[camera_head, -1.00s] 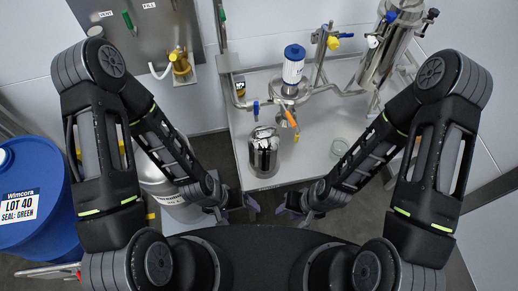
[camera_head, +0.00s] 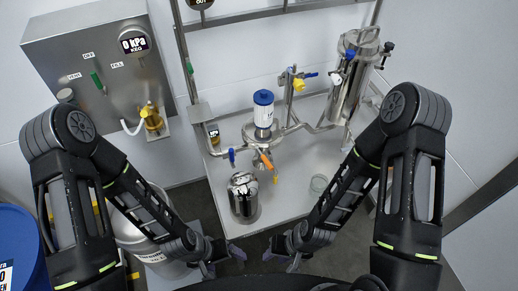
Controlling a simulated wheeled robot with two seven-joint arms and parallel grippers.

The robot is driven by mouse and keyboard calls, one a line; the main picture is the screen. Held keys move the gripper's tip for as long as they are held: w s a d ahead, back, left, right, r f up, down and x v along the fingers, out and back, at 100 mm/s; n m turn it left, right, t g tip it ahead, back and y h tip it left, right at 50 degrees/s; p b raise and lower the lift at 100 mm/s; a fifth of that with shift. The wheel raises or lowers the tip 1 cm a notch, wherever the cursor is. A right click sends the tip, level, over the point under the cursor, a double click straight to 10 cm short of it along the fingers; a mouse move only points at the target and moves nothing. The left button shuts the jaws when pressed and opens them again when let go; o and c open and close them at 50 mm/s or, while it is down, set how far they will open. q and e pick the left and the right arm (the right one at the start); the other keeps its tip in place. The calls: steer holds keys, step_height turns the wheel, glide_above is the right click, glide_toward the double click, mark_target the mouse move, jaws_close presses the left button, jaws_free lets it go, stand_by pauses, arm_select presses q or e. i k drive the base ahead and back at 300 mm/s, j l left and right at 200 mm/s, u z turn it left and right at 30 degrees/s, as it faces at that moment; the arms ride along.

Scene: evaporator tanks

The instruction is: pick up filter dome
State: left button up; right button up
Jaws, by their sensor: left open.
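The filter dome (camera_head: 244,198) is a shiny metal cylinder with a rounded top. It stands upright near the front left of the steel bench. A white filter cartridge with a blue cap (camera_head: 263,112) stands bare on the pipework behind it. My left gripper (camera_head: 224,260) is open and empty, low in front of the bench and below the dome in the picture. My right gripper (camera_head: 281,259) is also low in front of the bench, right of the dome, with its fingers apart and nothing between them. Neither gripper touches the dome.
Valves with blue and orange handles (camera_head: 266,160) sit just behind the dome. A tall steel vessel (camera_head: 352,75) stands at the back right. A keg (camera_head: 150,240) is at the left.

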mark_target(244, 188)
steer(key=l+u, duration=0.45)
steer(key=l, duration=1.95)
